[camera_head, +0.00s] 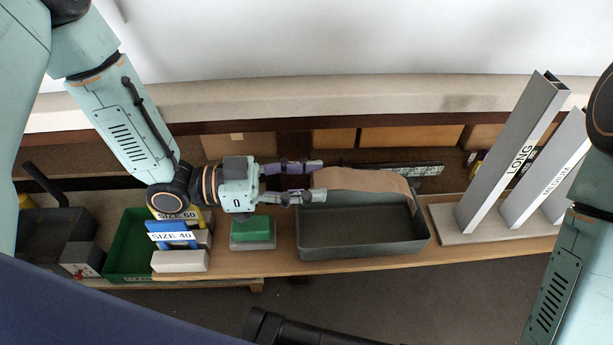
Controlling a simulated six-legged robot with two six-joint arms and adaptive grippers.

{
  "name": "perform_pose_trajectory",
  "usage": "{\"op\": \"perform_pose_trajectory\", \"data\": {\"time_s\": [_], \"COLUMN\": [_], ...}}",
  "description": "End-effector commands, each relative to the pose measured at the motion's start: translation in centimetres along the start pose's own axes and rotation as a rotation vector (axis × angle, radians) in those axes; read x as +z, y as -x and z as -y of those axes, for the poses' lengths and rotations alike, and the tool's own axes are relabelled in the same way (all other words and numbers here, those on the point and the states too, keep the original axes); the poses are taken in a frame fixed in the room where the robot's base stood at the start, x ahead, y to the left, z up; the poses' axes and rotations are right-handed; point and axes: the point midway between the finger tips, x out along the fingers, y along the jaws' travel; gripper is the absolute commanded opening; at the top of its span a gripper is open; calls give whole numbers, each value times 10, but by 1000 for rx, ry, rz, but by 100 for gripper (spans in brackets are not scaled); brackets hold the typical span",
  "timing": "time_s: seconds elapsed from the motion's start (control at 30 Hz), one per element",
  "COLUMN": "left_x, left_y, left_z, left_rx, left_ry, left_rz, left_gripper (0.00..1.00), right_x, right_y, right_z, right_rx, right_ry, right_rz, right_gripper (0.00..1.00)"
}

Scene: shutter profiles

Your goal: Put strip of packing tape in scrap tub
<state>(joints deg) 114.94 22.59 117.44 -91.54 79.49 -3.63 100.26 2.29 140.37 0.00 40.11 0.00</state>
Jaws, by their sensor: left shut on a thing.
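My left gripper (312,181) reaches in from the left, its fingers shut on one end of a brown strip of packing tape (365,181). The strip extends to the right, over the back part of a grey-green tub (365,246), and its far end bends down at the tub's right side. I cannot tell whether that end touches the tub. The tub stands on the wooden bench, and the part of its inside that shows looks empty. My right arm shows at the right edge, but its gripper is not in view.
Grey profiles marked LONG (508,160) and MEDIUM (548,180) stand upright on a base to the right. A green block (252,230) sits left of the tub. Blocks labelled SIZE 40 (171,236) and SIZE 60 (178,215) and a green bin (125,245) are farther left.

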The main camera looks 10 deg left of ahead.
Motion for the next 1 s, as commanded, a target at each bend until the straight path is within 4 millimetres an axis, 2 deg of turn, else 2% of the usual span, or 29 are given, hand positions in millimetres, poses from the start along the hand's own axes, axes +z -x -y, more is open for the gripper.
{"op": "perform_pose_trajectory", "data": {"time_s": [0.13, 0.17, 0.47, 0.8, 1.0], "left_x": [-1, -1, -1, -3, -26], "left_y": [0, 0, 0, 0, 0], "left_z": [0, 0, 0, 0, 1], "left_rx": [0, 0, 0, -1, -3], "left_ry": [0, 0, 0, -1, -4], "left_rz": [0, 0, 0, -1, -3], "left_gripper": [32, 46, 71, 71, 71], "right_x": [0, 0, 0, 0, 0], "right_y": [1, 1, 1, 1, 1], "right_z": [0, 0, 0, 0, 0], "right_rx": [0, 0, 0, 0, 0], "right_ry": [0, 0, 0, 0, 0], "right_rz": [0, 0, 0, 0, 0], "right_gripper": [40, 40, 40, 40, 40]}}
